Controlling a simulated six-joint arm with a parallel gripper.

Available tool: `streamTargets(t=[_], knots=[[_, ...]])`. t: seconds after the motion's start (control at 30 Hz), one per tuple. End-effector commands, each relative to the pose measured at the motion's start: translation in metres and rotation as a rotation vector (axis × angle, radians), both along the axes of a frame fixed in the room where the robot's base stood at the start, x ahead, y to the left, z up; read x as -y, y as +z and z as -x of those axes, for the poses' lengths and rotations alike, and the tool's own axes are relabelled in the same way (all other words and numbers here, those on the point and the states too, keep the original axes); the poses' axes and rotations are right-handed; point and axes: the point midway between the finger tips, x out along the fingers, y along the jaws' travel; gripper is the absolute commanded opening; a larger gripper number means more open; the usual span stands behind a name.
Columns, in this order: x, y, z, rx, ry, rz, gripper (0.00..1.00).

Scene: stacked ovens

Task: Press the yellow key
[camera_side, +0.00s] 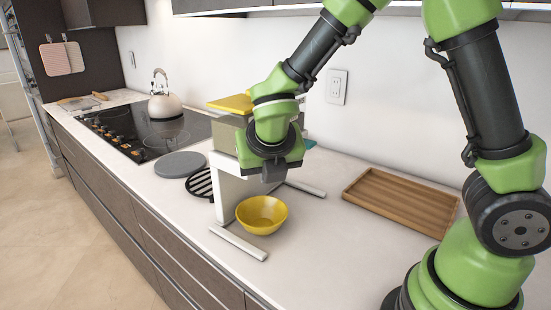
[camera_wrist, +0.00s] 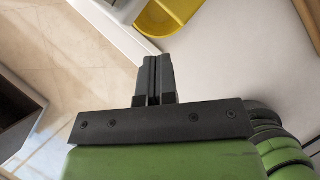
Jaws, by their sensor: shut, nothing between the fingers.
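A white and grey stand (camera_side: 226,196) is on the counter, partly hidden behind my gripper. A flat yellow piece (camera_side: 230,103) lies on its top at the left; it looks like the yellow key. A small teal piece (camera_side: 309,144) shows at the right of the stand, mostly hidden by my arm. A yellow bowl (camera_side: 262,214) sits at the stand's foot and shows at the top of the wrist view (camera_wrist: 160,24). My gripper (camera_side: 272,176) is shut and empty, pointing down above and behind the bowl, below the yellow piece's level. Its closed fingers show in the wrist view (camera_wrist: 154,62).
A wooden tray (camera_side: 402,200) lies at the right. A grey round lid (camera_side: 181,164) and a black rack (camera_side: 199,183) lie left of the stand. A kettle (camera_side: 164,108) stands on the cooktop (camera_side: 150,130). The counter in front of the tray is clear.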

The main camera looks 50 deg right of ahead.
Motion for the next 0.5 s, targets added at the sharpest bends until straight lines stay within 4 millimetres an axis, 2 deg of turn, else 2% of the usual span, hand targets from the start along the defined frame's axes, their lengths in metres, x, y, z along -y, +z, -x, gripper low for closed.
streamTargets(t=[0.03, 0.2, 0.33, 0.5], knots=[[0.007, 0.016, 0.009, 0.061, -0.148, -0.078, 0.0], [0.021, 0.053, 0.045, 0.243, -0.692, -0.381, 0.0], [0.026, 0.075, 0.075, 0.357, -1.099, -0.626, 0.0], [0.023, 0.095, 0.114, 0.448, -1.61, -0.955, 0.0]])
